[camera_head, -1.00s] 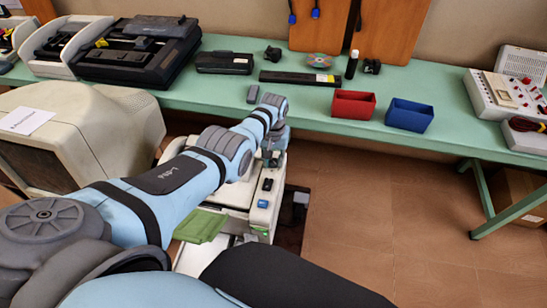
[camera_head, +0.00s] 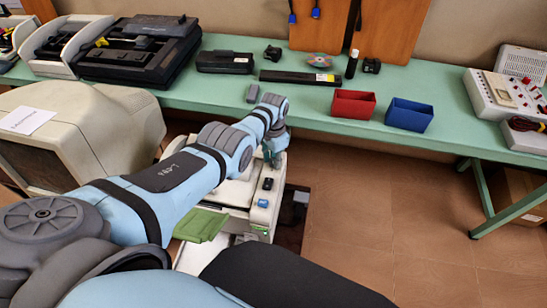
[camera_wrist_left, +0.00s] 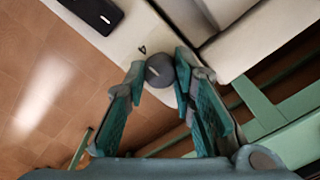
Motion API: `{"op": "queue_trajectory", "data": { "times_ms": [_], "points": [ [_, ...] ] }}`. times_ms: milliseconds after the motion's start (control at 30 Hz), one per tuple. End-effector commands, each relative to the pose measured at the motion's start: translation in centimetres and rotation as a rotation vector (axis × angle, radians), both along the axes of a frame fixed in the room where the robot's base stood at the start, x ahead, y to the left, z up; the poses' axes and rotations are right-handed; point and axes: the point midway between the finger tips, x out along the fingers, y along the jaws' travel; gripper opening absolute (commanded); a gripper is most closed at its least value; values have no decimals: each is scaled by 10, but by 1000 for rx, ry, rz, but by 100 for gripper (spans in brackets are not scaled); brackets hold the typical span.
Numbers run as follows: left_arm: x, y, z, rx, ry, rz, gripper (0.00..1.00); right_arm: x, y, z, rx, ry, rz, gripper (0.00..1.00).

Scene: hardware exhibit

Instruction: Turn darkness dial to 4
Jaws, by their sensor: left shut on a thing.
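The darkness dial (camera_wrist_left: 160,70) is a round grey knob with a light pointer line, on the white top of a machine (camera_head: 236,193). A small dark triangular mark is printed beside it in the left wrist view. My left gripper (camera_wrist_left: 161,76) has its two teal fingers on either side of the dial and is shut on it. In the head view my left gripper (camera_head: 272,157) is at the far end of the machine and hides the dial. No numbers around the dial can be read. My right gripper is not in view.
A black rocker part (camera_head: 268,184) and a blue part (camera_head: 263,203) sit on the machine's panel near the dial. A green table (camera_head: 450,142) with red (camera_head: 353,104) and blue bins (camera_head: 408,115) stands behind. A beige monitor (camera_head: 85,130) is left.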

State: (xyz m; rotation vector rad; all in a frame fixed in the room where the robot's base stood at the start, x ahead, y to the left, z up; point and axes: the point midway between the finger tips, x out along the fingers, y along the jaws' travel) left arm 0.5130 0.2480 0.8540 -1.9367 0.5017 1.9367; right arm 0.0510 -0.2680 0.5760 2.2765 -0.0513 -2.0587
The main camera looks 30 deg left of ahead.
Motion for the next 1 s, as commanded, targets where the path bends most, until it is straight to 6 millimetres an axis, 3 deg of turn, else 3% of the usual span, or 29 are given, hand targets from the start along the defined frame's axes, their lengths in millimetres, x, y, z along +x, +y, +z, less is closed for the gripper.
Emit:
{"op": "queue_trajectory", "data": {
  "times_ms": [567, 600, 700, 1000],
  "points": [
    [0, 0, 0, 0, 0, -41, 0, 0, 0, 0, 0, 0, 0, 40],
    [0, 0, 0, 0, 0, -41, 25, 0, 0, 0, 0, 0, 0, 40],
    [0, 0, 0, 0, 0, -40, 41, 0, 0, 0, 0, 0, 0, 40],
    [0, 0, 0, 0, 0, -40, 44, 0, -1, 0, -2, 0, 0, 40]
  ]
}}
